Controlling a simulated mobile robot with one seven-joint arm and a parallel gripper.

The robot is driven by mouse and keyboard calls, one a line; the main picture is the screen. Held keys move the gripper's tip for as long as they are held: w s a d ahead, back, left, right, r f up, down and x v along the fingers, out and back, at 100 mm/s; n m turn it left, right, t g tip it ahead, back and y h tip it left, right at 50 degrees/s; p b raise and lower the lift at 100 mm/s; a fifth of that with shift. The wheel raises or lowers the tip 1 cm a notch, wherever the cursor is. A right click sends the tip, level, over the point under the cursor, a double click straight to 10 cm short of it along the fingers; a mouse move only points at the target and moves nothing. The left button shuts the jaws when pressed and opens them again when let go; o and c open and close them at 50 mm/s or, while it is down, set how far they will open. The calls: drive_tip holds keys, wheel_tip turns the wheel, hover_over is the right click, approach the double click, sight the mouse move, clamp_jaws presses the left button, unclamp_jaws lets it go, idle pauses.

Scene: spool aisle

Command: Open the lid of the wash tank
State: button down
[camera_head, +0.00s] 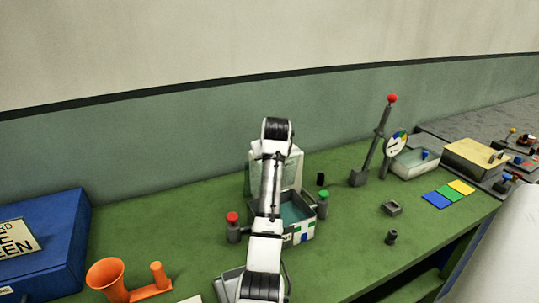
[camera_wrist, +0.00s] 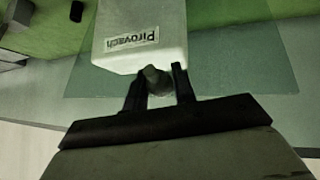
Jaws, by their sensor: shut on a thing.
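The wash tank (camera_head: 305,234) is an open-topped box with teal liquid inside, standing mid-table in the head view. Its pale lid (camera_head: 292,164) stands raised at the tank's back edge, partly hidden by my arm. In the wrist view the lid (camera_wrist: 142,30) is a whitish panel with a printed label (camera_wrist: 139,42). My gripper (camera_wrist: 158,80) is shut on a grey knob (camera_wrist: 155,74) at the lid's edge, one finger on each side. My fingers are hidden in the head view.
A red-topped post (camera_head: 232,228) and a green-topped post (camera_head: 323,203) flank the tank. A lever with a red knob (camera_head: 392,98) stands to its right. An orange horn (camera_head: 108,278) and a blue box (camera_head: 50,255) are at left. Green tabletop between is mostly clear.

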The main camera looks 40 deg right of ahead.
drive_tip(key=shift+w+r, duration=0.1)
drive_tip(key=shift+r, duration=0.15)
drive_tip(key=c, duration=1.3)
unclamp_jaws()
drive_tip(key=shift+o, duration=0.6)
drive_tip(key=shift+f, duration=0.15)
drive_tip(key=b+v, duration=0.4)
drive_tip(key=v, duration=1)
drive_tip(key=shift+b, duration=0.4)
drive_tip(key=shift+f, duration=0.15)
